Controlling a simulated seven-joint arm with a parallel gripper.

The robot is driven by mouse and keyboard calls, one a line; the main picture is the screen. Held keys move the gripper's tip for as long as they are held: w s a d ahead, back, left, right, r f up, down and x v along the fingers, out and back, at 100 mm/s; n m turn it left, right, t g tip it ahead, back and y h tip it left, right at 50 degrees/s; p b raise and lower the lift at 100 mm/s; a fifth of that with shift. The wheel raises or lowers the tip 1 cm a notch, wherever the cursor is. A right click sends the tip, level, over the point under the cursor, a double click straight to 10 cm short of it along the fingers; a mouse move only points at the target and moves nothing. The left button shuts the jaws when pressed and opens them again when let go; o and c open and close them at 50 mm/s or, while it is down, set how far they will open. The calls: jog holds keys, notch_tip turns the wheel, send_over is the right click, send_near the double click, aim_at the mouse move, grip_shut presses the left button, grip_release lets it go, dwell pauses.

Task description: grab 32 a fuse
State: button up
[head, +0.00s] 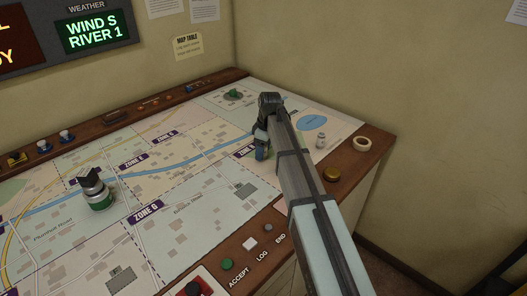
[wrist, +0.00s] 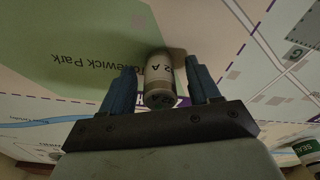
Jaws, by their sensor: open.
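Any digit before the 2 is not readable. My gripper (wrist: 162,80) is open, with one blue finger on each side of the fuse. A gap shows on the right; on the left I cannot tell whether the finger touches. In the head view my gripper (head: 262,146) is low over the far right part of the map table (head: 200,190). The fuse between the fingers cannot be made out there.
A small white cylinder (head: 321,140) and a tape roll (head: 362,144) are right of my arm, near a brass disc (head: 331,174). A green-banded container (head: 97,195) stands at left. Buttons line the front edge. A wall rises behind.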

jog(key=shift+c, duration=0.2)
grip_shut()
dwell(0.3)
